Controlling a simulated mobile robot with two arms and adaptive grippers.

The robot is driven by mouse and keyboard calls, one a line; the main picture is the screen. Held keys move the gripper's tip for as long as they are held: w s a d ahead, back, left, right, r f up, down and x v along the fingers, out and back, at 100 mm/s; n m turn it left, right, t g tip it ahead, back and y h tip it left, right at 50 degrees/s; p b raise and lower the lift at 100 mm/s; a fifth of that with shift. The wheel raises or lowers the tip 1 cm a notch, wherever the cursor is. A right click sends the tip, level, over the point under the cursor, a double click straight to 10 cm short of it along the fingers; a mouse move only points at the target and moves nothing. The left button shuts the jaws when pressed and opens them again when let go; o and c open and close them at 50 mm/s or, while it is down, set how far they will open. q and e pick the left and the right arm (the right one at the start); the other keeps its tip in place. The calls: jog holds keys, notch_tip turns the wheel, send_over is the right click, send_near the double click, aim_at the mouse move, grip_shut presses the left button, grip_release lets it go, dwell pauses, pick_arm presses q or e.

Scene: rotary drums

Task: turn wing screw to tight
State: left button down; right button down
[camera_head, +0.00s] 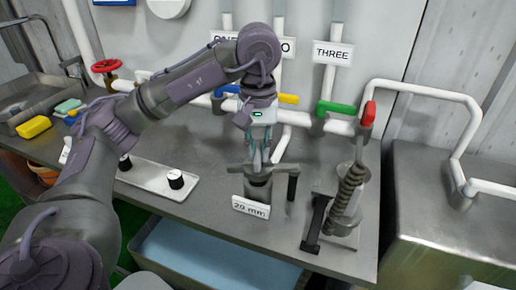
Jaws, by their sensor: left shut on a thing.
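My left gripper (257,168) points straight down, with its fingers closed at the top of a dark clamp-like fixture. A white label (251,207) reading "20 mm" is at the front of this fixture. The wing screw (262,170) is at the fixture's top, between the fingertips and mostly hidden by them. The fingers are shut on it. A dark post (292,187) stands just right of the fixture. My right gripper is not in view.
A spring-like coiled part (350,187) and a black lever (317,222) stand to the right. Pipes with a green handle (337,108) and a red handle (369,113) run behind. A white panel with black knobs (160,177) lies left. A yellow sponge (34,127) is far left.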

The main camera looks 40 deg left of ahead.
aim_at(258, 150)
pick_arm(q)
jog(key=shift+r+m, duration=0.1)
jog(key=shift+m, duration=1)
jog(key=c, duration=1.1)
grip_release()
jog(key=shift+r, duration=5.95)
